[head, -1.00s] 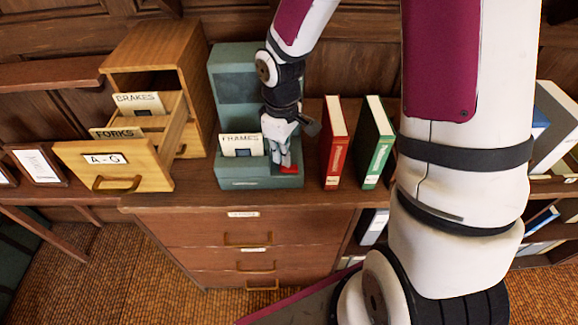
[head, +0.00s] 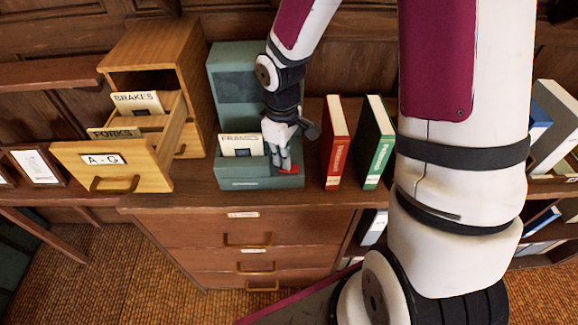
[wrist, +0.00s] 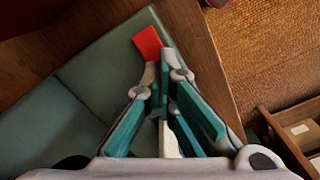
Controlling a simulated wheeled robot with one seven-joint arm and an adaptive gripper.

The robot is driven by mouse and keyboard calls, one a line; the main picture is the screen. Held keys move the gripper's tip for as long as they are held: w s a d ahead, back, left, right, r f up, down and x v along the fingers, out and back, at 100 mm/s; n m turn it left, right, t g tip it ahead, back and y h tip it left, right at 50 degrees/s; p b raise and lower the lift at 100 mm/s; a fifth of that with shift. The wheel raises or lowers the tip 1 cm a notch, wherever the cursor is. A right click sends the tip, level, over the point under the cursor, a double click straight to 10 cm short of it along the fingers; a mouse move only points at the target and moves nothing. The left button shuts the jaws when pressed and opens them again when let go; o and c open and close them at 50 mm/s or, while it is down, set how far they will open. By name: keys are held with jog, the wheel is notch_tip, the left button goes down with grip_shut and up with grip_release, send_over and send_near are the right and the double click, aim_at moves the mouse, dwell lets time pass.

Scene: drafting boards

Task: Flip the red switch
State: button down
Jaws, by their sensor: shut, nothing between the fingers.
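The red switch (head: 291,169) is a small red piece on the front ledge of a teal-grey box (head: 236,96). In the wrist view the switch (wrist: 147,42) shows as a red paddle just beyond my fingertips. My gripper (head: 282,167) points down at the ledge, with its fingers just left of the switch in the head view. In the wrist view the fingers (wrist: 163,70) are together and empty. Their tips are very close to the switch's near end; I cannot tell whether they touch it. The fingers hide part of the switch in the head view.
A white card (head: 241,145) stands in the box's front slot, left of my gripper. A wooden card cabinet (head: 150,47) with an open drawer stands at left. A red book (head: 336,145) and a green book (head: 376,145) stand close at right. The cabinet top's front edge is near.

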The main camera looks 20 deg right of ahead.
jog(key=shift+f, duration=0.55)
jog(key=shift+r, duration=0.1)
jog(key=shift+r+p, duration=1.9)
jog(key=shift+r, duration=1.5)
jog(key=shift+r, duration=0.15)
jog(key=s+d+r+m+t+h, duration=0.1)
jog(key=s+r+m, duration=0.15)
jog(key=r, duration=0.55)
jog(key=s+r+m+t, duration=0.1)
jog(key=s+r+t, duration=0.1)
jog(key=s+r, duration=0.35)
jog(key=s+a+r+m+t+y+b, duration=0.1)
jog(key=s+r+m, duration=0.3)
jog(key=s+r, duration=0.5)
jog(key=shift+s+r+t, duration=0.35)
jog(key=shift+s+t, duration=0.45)
jog(key=shift+s, duration=0.05)
